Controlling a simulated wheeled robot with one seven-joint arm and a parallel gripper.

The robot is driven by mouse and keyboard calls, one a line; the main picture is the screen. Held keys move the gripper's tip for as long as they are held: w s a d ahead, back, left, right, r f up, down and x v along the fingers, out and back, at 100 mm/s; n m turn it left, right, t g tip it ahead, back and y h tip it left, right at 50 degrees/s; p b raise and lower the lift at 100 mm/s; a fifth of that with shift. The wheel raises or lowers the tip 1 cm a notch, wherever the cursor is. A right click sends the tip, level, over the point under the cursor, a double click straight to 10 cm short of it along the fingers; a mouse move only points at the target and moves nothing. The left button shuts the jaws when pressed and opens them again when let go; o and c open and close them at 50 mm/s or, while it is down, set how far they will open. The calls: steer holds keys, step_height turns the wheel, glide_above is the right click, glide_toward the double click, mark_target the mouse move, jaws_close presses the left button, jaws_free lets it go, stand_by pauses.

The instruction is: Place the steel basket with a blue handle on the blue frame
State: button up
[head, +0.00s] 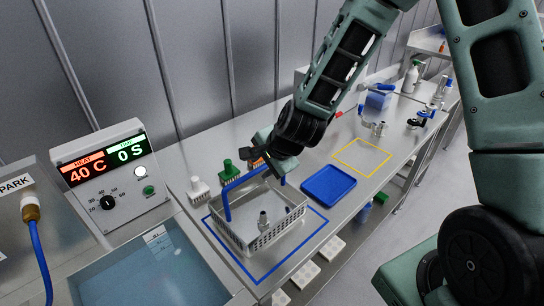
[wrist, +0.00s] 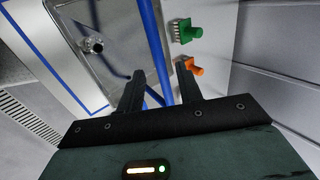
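The steel basket (head: 245,243) with perforated sides stands within the blue frame (head: 290,262) outlined on the steel counter. Its blue handle (head: 227,203) rises upright over it, and a small metal fitting (head: 263,218) lies inside. My gripper (head: 262,158) is at the upper part of the handle. In the wrist view, my gripper's two dark fingers (wrist: 160,85) are spread apart, with the blue handle (wrist: 151,40) running through the gap between them. The metal fitting also shows there (wrist: 93,45). I cannot tell whether either finger touches the handle.
A water bath (head: 165,270) and control box (head: 110,180) are at the left. A blue tray (head: 328,184) and a yellow frame (head: 361,157) lie to the right. White (head: 199,188), green (head: 230,169) and orange (wrist: 194,67) pieces stand behind the basket.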

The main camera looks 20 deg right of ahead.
steer(key=v, duration=0.7)
steer(key=s+a+r+n+g+y, duration=0.1)
steer(key=s+a+r+n+g, duration=0.15)
steer(key=s+a+n, duration=0.7)
steer(key=s+d+r+n+g+h, duration=0.1)
steer(key=s+r+n+g+h, duration=0.1)
steer(key=s+n, duration=1)
steer(key=shift+s+d+r+n+g+h+b, duration=0.15)
steer(key=shift+s+r+n+g+h+b, duration=0.25)
steer(key=shift+s+g, duration=0.65)
steer(key=shift+s, duration=0.1)
